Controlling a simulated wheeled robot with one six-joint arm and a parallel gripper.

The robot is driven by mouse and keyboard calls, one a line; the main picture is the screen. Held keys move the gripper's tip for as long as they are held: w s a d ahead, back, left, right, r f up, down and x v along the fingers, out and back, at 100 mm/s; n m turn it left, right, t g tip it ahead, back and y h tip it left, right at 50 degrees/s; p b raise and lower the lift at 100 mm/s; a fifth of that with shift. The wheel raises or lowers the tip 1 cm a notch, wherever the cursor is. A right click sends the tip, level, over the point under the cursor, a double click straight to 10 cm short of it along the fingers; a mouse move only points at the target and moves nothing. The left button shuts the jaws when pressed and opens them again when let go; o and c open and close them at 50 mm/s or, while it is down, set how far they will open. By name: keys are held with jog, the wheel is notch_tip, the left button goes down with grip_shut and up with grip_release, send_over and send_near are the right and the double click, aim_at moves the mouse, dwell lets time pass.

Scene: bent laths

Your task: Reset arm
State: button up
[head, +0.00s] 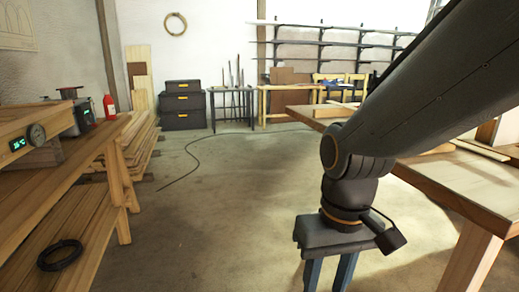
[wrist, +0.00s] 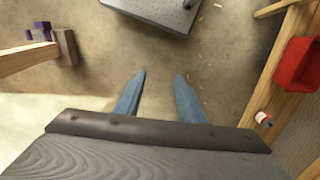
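My arm comes in from the upper right of the head view and bends down at its wrist. My gripper (head: 329,272) hangs over the open floor, to the left of the right-hand workbench. Its two blue-grey fingers stand apart, and their tips are cut off by the lower picture edge there. In the wrist view my gripper (wrist: 158,76) shows both fingers spread, with only bare concrete floor between them. It is open and empty, and touches nothing that I can see.
A wooden workbench (head: 453,187) stands close on the right, partly behind my arm. A wooden shelf bench (head: 62,180) with a black coil (head: 60,255) fills the left. A red bin (wrist: 298,65) is at the right of the wrist view. The middle floor is clear except for a dark cable (head: 190,160).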

jog(key=d+r+m+p, duration=0.2)
jog(key=d+r+p, duration=0.5)
jog(key=p, duration=0.7)
jog(key=shift+d+r+h, duration=0.3)
jog(key=shift+d+r, duration=0.05)
jog(key=shift+d, duration=0.15)
jog(key=shift+c, duration=0.6)
jog(key=shift+a, duration=0.1)
